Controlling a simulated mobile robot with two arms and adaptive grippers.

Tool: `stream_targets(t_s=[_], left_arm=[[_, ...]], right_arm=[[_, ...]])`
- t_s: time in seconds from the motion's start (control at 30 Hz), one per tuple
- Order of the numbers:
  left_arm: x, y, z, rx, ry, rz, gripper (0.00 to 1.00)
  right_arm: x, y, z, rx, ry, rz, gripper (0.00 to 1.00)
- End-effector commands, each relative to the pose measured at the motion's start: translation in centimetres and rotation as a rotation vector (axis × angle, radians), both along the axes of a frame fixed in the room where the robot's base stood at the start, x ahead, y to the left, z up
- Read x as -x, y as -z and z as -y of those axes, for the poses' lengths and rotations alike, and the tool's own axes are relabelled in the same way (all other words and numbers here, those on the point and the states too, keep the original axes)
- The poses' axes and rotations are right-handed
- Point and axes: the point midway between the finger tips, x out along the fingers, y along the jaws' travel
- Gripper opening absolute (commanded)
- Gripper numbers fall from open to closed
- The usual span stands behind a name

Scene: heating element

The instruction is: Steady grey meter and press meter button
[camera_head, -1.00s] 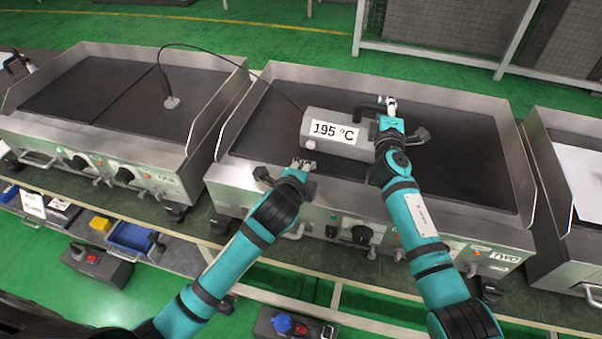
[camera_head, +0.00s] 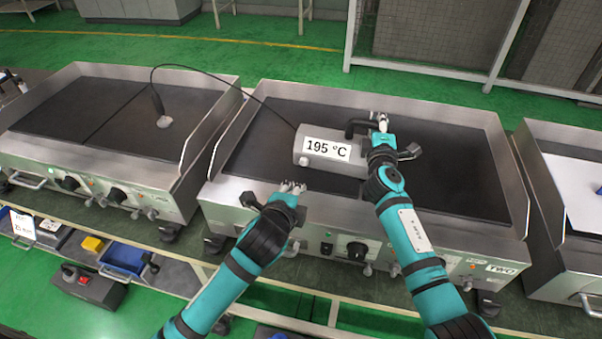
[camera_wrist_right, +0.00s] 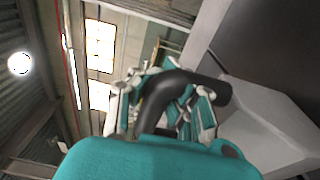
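The grey meter (camera_head: 310,160) sits on the dark plate of the middle griddle (camera_head: 455,175). Its white display (camera_head: 327,149) reads 195 °C. A small pale round button (camera_head: 304,162) is at the lower left of its front. My right gripper (camera_head: 380,122) is at the meter's black handle (camera_head: 352,128); in the right wrist view its fingers are on both sides of the curved handle (camera_wrist_right: 165,98) and look closed on it. My left gripper (camera_head: 292,187) is in front of the meter, below the button and apart from it, with its fingertips seemingly spread and empty.
A black cable runs from the meter to a probe (camera_head: 164,121) on the left griddle (camera_head: 60,105). Raised metal side walls (camera_head: 235,130) border the plates. Knobs (camera_head: 357,250) line the front panel. A blue bin (camera_head: 122,258) stands on the lower shelf. The plate right of the meter is clear.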

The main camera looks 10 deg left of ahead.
Motion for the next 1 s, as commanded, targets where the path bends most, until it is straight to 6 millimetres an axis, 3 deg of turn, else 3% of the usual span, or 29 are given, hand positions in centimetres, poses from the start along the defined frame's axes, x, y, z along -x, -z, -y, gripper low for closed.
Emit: stream_targets(t_s=[0.03,0.27,0.67,1.0], left_arm=[[0.0,0.0,0.0,0.000,0.000,0.000,0.00],[0.0,0.0,0.0,0.000,0.000,0.000,0.00],[0.0,0.0,0.0,0.000,0.000,0.000,0.00],[0.0,0.0,0.0,0.000,0.000,0.000,0.00]], right_arm=[[0.0,0.2,0.1,0.000,0.002,-0.004,0.05],[0.0,0.1,0.1,0.000,0.001,-0.002,0.34],[0.7,0.0,0.1,0.000,0.001,0.001,0.34],[6.5,0.1,0.6,-0.001,0.000,0.000,0.34]])
